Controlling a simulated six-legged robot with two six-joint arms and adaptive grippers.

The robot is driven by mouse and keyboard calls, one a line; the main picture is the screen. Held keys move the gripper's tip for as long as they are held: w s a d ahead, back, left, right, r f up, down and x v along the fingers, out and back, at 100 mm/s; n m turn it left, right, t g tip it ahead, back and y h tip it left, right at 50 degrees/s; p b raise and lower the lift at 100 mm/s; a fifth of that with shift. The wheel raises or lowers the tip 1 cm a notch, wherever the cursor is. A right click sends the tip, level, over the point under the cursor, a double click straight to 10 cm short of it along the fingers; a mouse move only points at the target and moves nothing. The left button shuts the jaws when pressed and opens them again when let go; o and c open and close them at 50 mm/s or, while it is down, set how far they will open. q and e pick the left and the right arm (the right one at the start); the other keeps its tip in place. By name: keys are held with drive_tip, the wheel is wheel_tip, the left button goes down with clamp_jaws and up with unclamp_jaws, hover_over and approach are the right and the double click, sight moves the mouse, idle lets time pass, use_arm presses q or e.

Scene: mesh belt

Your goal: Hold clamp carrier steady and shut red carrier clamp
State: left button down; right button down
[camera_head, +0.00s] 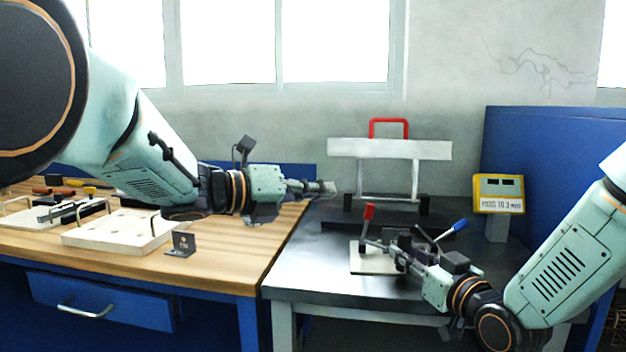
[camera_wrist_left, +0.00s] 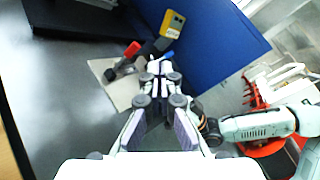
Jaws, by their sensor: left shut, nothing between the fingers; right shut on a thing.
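The clamp carrier (camera_head: 362,262) is a pale plate lying on the dark metal table; it also shows in the left wrist view (camera_wrist_left: 118,92). Its red clamp handle (camera_head: 368,212) stands nearly upright; in the left wrist view the red handle (camera_wrist_left: 132,48) is left of the fingertips. A blue-tipped lever (camera_head: 460,225) slants up to the right behind my right gripper. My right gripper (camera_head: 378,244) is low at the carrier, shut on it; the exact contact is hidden. My left gripper (camera_head: 330,187) is shut and empty, above and left of the carrier, apart from the red handle.
A white frame with a red handle (camera_head: 388,122) stands behind the carrier. A yellow box (camera_head: 498,190) on a post stands right, before a blue panel (camera_head: 555,180).

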use_arm(q)
drive_tip(key=shift+s+a+r, duration=0.35)
drive_tip(key=shift+s+r, duration=0.1)
drive_tip(key=shift+r, duration=0.2)
drive_tip(key=shift+s+a+r, duration=0.3)
drive_tip(key=shift+s+r, duration=0.1)
drive_tip(key=shift+r, duration=0.2)
use_arm(e)
drive_tip(key=c, duration=1.1)
unclamp_jaws()
drive_tip(key=shift+o, duration=0.2)
drive_tip(key=v, duration=1.1)
drive_tip(key=shift+s+d, duration=0.2)
drive_tip(key=shift+s, duration=0.2)
drive_tip(key=shift+s, duration=0.1)
